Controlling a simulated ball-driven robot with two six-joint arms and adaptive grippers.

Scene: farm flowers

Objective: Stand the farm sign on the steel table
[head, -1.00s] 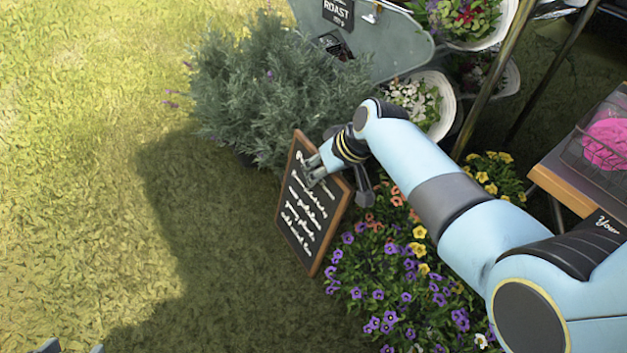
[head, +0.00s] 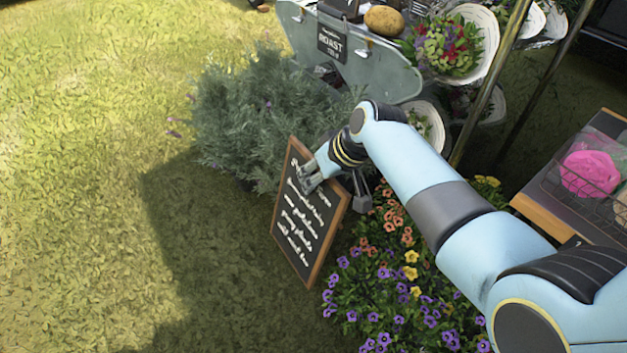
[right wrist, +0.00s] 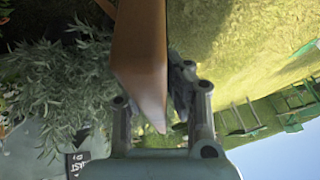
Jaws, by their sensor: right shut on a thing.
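The farm sign (head: 308,215) is a chalkboard with white writing in a brown wooden frame. It is tilted in the head view, beside the flowers and above the grass. My right gripper (head: 314,180) is shut on its upper edge. In the right wrist view the sign's wooden edge (right wrist: 142,50) runs between the fingers of my right gripper (right wrist: 155,98). I cannot tell whether the sign's lower edge touches the ground. The grey steel table (head: 378,68) stands at the top, behind the bush, partly hidden. My left gripper is out of view.
A grey-green bush (head: 255,115) stands between the sign and the table. Purple and orange flowers (head: 385,290) grow right of the sign. A potato (head: 384,19) and a small ROAST sign (head: 331,43) are at the table. Open grass (head: 90,180) lies left.

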